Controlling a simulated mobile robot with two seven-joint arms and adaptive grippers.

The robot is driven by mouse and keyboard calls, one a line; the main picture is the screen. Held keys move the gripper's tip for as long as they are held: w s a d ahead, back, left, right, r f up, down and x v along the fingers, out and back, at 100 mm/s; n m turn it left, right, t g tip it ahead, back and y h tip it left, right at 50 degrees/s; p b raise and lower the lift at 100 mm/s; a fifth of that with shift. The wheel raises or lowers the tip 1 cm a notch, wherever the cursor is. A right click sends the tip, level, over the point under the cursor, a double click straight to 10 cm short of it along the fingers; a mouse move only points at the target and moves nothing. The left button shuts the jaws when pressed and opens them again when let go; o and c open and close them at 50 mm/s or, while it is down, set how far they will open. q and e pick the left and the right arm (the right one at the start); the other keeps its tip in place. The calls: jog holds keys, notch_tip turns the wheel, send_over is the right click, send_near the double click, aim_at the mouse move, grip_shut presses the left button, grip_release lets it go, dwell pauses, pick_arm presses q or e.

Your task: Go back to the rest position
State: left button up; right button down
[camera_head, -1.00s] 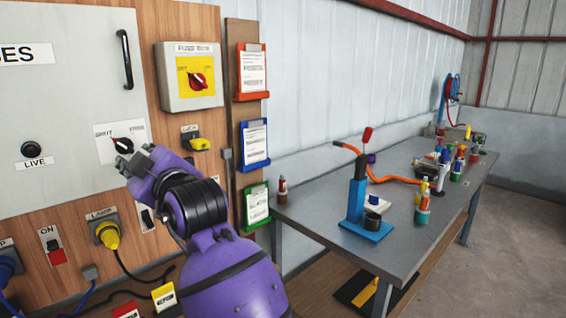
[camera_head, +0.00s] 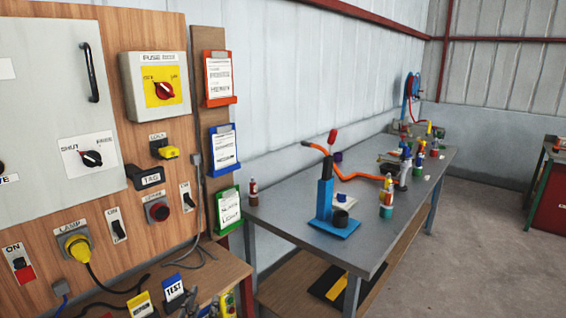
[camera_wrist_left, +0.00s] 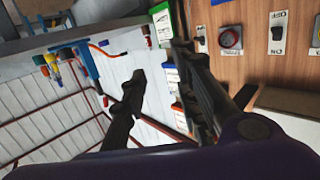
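My left gripper (camera_wrist_left: 160,62) shows in the left wrist view, with its two dark fingers apart and nothing between them. It is clear of the wooden panel (camera_wrist_left: 258,75), which lies beyond it to the right in that view. In the head view neither gripper can be made out. The wooden panel (camera_head: 150,213) there stands unobstructed, with a rotary SHUT switch (camera_head: 91,158), a fuse box (camera_head: 155,85) and a yellow lamp plug (camera_head: 78,246). My right gripper is in neither view.
A grey workbench (camera_head: 290,213) stands right of the panel, holding a blue stand (camera_head: 325,200) and several bottles. A wooden ledge (camera_head: 225,268) with small signs juts below the panel. A red cabinet (camera_head: 553,200) is at far right. The floor (camera_head: 460,240) between is clear.

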pick_arm(q)
jog(key=s+f+g, duration=0.2)
jog(key=s+f, duration=0.6)
jog(key=s, duration=0.4)
jog(key=s+f+g+p, duration=0.1)
jog(key=s+f+g, duration=0.2)
jog(key=s+f, duration=0.6)
jog(key=s+f+g+h, duration=0.1)
jog(key=s+f+g, duration=0.1)
jog(key=s+f, duration=0.6)
jog(key=s+a, duration=0.1)
jog(key=s, duration=0.6)
jog(key=shift+s+f+m+g+p, duration=0.15)
jog(key=shift+f+m+g+p, duration=0.15)
jog(key=shift+m+p, duration=0.1)
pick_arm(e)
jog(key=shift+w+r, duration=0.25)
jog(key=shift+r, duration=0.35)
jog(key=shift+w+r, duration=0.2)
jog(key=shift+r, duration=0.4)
